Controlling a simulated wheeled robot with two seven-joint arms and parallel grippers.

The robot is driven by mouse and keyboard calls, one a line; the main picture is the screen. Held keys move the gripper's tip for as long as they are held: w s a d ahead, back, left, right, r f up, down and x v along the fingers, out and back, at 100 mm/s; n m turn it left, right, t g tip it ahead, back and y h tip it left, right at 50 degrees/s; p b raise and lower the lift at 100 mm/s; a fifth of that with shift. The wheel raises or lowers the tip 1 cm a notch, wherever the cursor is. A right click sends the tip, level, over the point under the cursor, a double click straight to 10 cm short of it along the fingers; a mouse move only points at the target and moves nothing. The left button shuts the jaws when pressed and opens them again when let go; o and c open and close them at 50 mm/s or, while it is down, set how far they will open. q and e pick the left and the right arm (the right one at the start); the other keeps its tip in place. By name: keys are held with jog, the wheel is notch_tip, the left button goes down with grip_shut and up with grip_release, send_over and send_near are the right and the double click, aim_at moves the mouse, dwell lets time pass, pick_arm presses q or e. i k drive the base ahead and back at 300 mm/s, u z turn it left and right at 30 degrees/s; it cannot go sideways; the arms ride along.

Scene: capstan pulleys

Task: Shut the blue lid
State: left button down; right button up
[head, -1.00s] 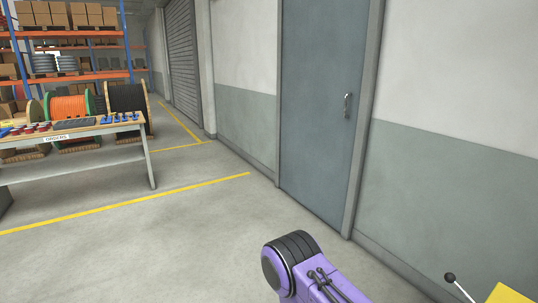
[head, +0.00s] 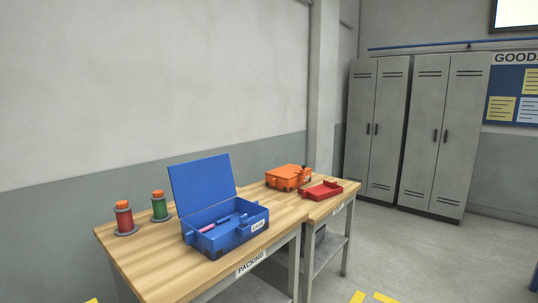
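The blue lid (head: 202,179) stands open, raised up and tilted back from the blue case (head: 229,236). The case sits on the wooden packing table (head: 146,269) and has a label on its front. A pink item (head: 207,228) and some blue items lie inside it. Neither of my grippers is in the head view.
Two spools, one red (head: 124,217) and one green (head: 159,206), stand left of the case. An orange case (head: 288,177) and a red tray (head: 323,190) sit on the adjoining table at right. Grey lockers (head: 376,130) stand behind. Floor at right is clear.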

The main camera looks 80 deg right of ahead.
aim_at(198, 184)
jog(key=z, duration=2.55)
